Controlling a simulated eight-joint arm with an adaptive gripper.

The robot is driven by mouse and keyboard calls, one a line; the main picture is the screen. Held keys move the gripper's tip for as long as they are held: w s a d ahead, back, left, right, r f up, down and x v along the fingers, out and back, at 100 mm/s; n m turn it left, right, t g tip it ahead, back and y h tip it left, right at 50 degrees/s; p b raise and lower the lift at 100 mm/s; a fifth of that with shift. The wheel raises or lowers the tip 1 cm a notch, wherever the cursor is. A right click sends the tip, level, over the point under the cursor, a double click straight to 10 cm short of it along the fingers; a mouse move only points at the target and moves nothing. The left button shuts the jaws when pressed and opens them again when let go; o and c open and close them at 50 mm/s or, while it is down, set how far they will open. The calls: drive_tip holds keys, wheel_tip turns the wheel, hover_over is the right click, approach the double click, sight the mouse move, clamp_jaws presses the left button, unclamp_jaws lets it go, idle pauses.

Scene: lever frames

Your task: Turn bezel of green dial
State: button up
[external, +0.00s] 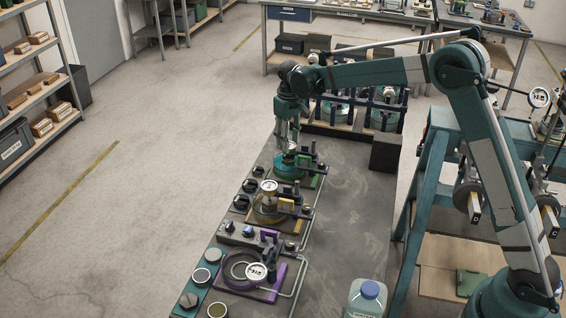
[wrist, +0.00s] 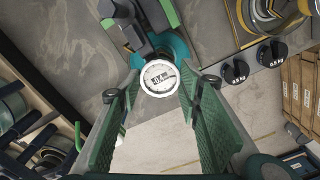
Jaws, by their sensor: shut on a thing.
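The green dial is at the far end of the dark bench in the external view, on a teal round base (external: 287,172) with green brackets beside it. In the wrist view the dial's white face (wrist: 160,77) shows between my fingers, with a reading that looks like "-0.4". My gripper (external: 289,150) reaches down onto the dial from above. In the wrist view its two green-padded fingers stand on either side of the dial and are shut on its bezel. The contact itself is partly hidden behind the fingertips.
A yellow-based dial (external: 268,203) and a purple-based dial (external: 257,271) stand nearer on the bench. Black knobs (external: 250,185) line the bench's left edge. A rack with teal round parts (external: 385,115) stands behind. A bottle with a blue cap (external: 370,290) stands at the front right.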

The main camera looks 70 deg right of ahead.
drive_tip(key=n, duration=0.7)
drive_tip(key=shift+b, duration=0.4)
drive_tip(key=n, duration=0.4)
drive_tip(key=shift+n, duration=1.7)
drive_tip(key=o, duration=0.9)
drive_tip(key=shift+r, duration=0.15)
wheel_tip(320, 180, up, 12)
drive_tip(key=shift+f, duration=0.15)
